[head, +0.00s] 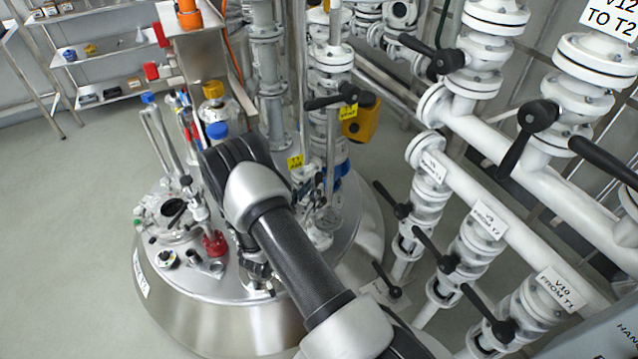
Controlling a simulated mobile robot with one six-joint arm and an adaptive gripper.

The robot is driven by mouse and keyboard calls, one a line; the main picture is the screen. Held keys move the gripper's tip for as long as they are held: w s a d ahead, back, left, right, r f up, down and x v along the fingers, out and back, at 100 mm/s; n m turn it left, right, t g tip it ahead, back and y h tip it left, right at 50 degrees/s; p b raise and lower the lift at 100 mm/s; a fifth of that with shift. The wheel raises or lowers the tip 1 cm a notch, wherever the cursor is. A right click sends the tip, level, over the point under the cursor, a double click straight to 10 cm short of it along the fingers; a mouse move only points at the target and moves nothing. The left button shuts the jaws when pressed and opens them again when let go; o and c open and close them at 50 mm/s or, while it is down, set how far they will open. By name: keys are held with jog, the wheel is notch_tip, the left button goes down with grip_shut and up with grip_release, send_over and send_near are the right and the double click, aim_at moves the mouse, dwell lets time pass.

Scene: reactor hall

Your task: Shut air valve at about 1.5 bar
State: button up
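My arm reaches in from the bottom right over the steel vessel lid (200,285). Its silver and black joints cover the middle of the lid. My gripper cannot be made out; its end of the arm is hidden behind these joints. No valve with a readable air label shows, and no pressure reading can be made out. I cannot tell whether any of these is the air valve.
White pipes with black-handled valves fill the right side, including V10 FROM T1 (558,288). A black handle (338,97) sticks out behind my arm. A shelf (110,50) stands at the back left. The floor (60,220) at left is clear.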

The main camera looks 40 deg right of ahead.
aim_at(317, 183)
jog(key=x, duration=0.5)
jog(key=shift+b, duration=0.4)
jog(key=shift+c, duration=0.6)
grip_shut()
